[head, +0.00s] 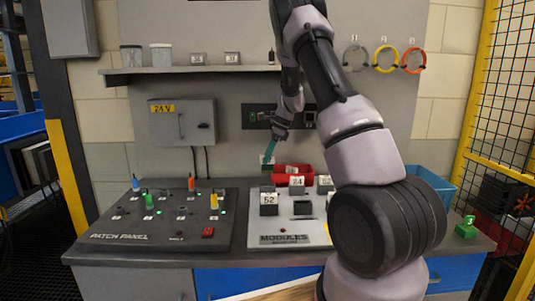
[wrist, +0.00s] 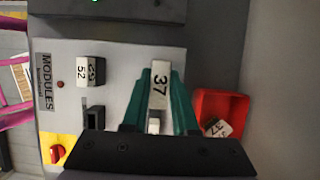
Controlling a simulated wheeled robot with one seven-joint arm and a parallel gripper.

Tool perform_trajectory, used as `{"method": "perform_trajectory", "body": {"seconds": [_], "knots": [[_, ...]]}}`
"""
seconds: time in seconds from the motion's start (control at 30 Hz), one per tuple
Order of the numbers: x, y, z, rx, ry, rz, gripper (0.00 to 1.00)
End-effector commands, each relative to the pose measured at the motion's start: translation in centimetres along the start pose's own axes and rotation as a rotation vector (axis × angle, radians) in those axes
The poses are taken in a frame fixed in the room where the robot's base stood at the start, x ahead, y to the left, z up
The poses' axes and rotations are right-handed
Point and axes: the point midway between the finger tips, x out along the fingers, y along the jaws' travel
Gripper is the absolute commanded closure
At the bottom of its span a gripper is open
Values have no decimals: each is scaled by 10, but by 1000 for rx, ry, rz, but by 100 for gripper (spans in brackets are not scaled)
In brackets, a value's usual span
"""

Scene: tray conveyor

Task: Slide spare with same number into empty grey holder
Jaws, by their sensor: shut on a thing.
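My gripper (wrist: 160,72) has teal fingers, shut on a white module marked 37 (wrist: 160,88). In the head view my gripper (head: 268,153) is raised above the back of the module board, with a pale block at its tips. The board (wrist: 60,105), labelled MODULES, carries a block marked 52 (wrist: 88,71); a dark holder with no white block visible in it (wrist: 95,117) stands beside that. In the head view blocks marked 52 (head: 269,198) and 24 (head: 297,181) show. A red bin (wrist: 232,98) holds a tilted white module (wrist: 217,128), seemingly marked 37.
The patch panel (head: 150,235) with coloured plugs is left of the board. A grey wall box (head: 182,122) and a shelf (head: 190,70) are behind. A blue bin (head: 432,184) stands at right. My arm hides part of the board's right side.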

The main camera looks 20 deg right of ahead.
Motion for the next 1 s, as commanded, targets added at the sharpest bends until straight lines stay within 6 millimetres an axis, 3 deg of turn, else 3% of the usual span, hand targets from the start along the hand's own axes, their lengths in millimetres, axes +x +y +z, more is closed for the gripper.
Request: {"method": "perform_trajectory", "body": {"seconds": [0.4, 1.0], "knots": [[32, 0, -14, 0, 0, 0, 100], [37, 0, -16, 0, 0, 0, 100]]}}
